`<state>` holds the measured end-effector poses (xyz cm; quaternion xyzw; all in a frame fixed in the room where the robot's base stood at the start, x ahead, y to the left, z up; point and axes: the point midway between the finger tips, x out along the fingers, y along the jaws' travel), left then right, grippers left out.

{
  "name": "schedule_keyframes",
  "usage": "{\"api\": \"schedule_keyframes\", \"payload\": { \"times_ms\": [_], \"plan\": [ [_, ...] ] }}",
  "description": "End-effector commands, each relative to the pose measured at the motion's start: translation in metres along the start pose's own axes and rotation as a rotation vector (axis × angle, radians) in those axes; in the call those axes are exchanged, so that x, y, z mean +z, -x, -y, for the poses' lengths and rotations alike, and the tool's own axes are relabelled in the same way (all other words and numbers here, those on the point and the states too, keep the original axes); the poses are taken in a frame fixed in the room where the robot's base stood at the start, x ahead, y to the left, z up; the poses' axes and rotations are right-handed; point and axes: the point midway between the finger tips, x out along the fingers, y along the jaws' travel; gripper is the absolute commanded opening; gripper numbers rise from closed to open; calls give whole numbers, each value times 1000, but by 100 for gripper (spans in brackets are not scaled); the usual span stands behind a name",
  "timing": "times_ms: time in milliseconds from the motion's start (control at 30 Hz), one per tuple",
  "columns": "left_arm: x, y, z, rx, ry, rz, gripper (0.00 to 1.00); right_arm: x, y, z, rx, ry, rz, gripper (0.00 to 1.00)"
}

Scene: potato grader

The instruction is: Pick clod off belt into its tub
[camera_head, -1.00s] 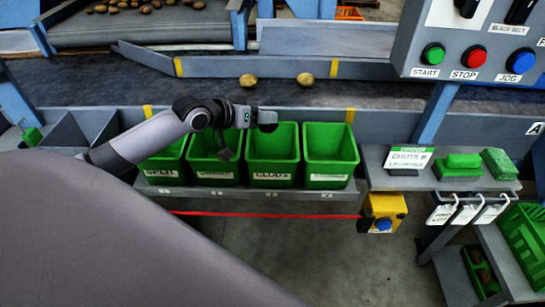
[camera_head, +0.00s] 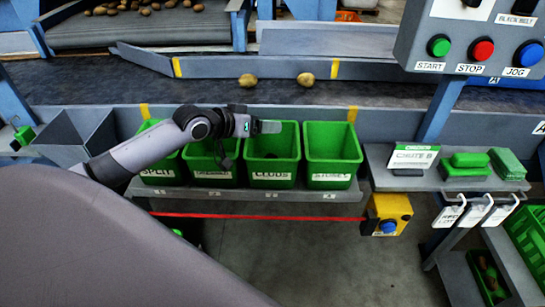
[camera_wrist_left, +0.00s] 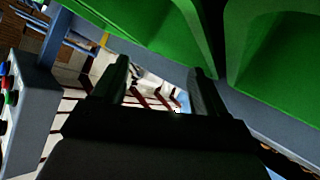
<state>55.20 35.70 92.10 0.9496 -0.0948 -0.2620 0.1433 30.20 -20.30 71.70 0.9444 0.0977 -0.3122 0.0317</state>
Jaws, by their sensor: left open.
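The green CLODS tub (camera_head: 272,174) is third in a row of green tubs below the belt (camera_head: 150,86). A small dark lump (camera_head: 270,155), which looks like the clod, lies inside it. My left gripper (camera_head: 270,127) is above this tub's back part. In the left wrist view its two fingers (camera_wrist_left: 163,85) stand apart with nothing between them. Two yellowish round potatoes, one at left (camera_head: 248,80) and one at right (camera_head: 306,79), lie on the belt side. My right gripper is not in view.
The STONES tub (camera_head: 332,178) stands to the right of the CLODS tub, and other tubs stand to its left. A control panel (camera_head: 470,50) hangs at upper right. A yellow box with a blue button (camera_head: 390,208) and a red cord (camera_head: 270,217) are below the tub shelf.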

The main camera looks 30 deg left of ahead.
Motion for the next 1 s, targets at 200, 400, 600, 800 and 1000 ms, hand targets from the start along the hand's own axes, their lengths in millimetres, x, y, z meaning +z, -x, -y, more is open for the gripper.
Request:
{"api": "schedule_keyframes", "payload": {
  "times_ms": [200,400,600,800,1000],
  "plan": [
    [0,8,1,-2,-1,1,73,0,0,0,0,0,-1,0],
    [1,33,1,-3,-3,3,73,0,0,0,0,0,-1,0],
    [1,56,1,-2,-1,2,73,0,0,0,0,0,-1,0],
    [1,68,0,-1,0,2,73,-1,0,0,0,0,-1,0],
    [0,72,0,0,1,0,73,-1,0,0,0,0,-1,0]
  ]
}}
